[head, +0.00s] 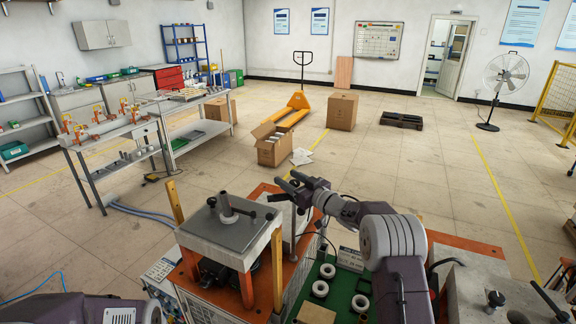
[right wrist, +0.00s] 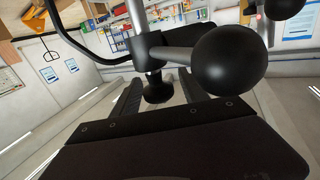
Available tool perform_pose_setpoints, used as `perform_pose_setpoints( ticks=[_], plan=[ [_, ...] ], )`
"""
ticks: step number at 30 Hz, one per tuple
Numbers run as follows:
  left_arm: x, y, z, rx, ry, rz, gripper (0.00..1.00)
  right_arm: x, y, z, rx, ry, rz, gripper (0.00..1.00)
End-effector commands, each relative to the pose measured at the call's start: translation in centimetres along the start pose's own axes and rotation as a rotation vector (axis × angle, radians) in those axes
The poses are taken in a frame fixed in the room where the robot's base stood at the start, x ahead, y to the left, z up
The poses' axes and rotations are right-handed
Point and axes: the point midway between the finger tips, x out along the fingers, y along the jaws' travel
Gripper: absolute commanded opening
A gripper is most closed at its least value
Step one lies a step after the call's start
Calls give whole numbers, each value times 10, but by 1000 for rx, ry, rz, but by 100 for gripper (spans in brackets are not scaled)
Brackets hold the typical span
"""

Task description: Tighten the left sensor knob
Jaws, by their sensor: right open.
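The induction heater, with an orange top (head: 265,190) and a grey metal plate, stands at the front centre in the head view. My right gripper (head: 287,190) is over the heater's right side, beside an upright metal post. In the right wrist view my right gripper (right wrist: 162,97) is open, its two dark fingers apart. A small black knob (right wrist: 157,88) on a metal rod fitting appears between the fingers; I cannot tell whether they touch it. A large black ball knob (right wrist: 228,66) is close to the camera. I cannot tell which is the left sensor knob. My left gripper is out of view.
An open cardboard box (head: 272,150) and a yellow pallet jack (head: 297,104) are on the floor behind. The central floor is mostly clear.

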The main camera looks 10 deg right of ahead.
Motion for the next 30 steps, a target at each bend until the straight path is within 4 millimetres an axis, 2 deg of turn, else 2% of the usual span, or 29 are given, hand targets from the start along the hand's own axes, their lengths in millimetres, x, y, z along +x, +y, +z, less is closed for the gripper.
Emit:
perform_pose_setpoints(
  ticks=[2, 11, 17, 23, 30],
  plan=[
    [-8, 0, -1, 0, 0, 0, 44, 4, 0, -2, 1, -1, 0, 52],
    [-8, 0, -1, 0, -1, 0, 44, 6, 0, 2, -1, 0, 0, 52],
    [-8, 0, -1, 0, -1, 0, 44, 6, 0, 2, -1, 0, 0, 0],
    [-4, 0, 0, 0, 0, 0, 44, 6, 0, 3, -1, -1, 9, 0],
    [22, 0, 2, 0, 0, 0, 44, 6, 1, 8, 0, 1, 103, 0]
  ],
)
